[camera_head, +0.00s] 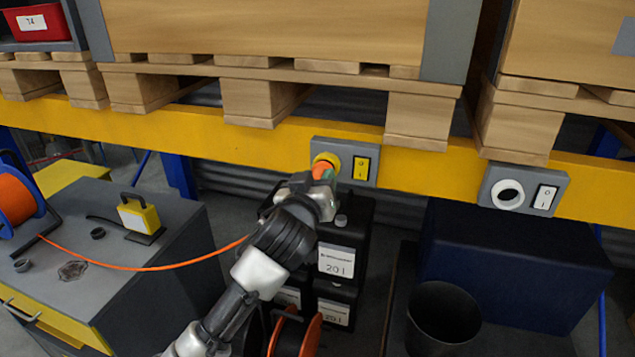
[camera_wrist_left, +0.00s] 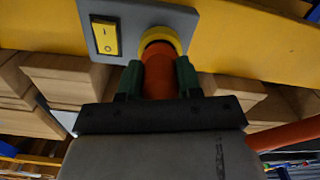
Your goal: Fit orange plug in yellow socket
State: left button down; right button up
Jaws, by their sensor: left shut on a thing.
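The orange plug (camera_head: 319,170) is held at the yellow socket (camera_head: 327,156) on a grey panel fixed to the yellow beam. My left gripper (camera_head: 327,177), with green finger pads, is shut on the plug. In the left wrist view the plug (camera_wrist_left: 159,76) sits between the two fingers, and its front end meets the yellow ring of the socket (camera_wrist_left: 167,37). The plug lines up roughly with the ring. How deep its tip goes is hidden. An orange cable (camera_head: 190,261) runs left from the gripper area. My right gripper is not in view.
A yellow rocker switch (camera_head: 361,168) is beside the yellow socket. A white socket (camera_head: 508,194) with a white switch is further right on the beam. Pallets (camera_head: 265,102) overhang above. Black canisters (camera_head: 345,240) stand below, and a grey cabinet (camera_head: 170,285) is at left.

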pick_arm(q)
jog(key=shift+w+d, duration=0.2)
jog(key=shift+w, duration=0.3)
jog(key=shift+w+r, duration=0.1)
jog(key=shift+w, duration=0.05)
dwell(0.8)
jog(key=c, duration=1.1)
grip_release()
jog(key=o, duration=0.4)
jog(key=shift+w+d, duration=0.1)
jog(key=shift+w, duration=0.1)
jog(key=shift+s, duration=0.25)
jog(key=shift+p+v, duration=1.5)
jog(key=shift+v, duration=2.9)
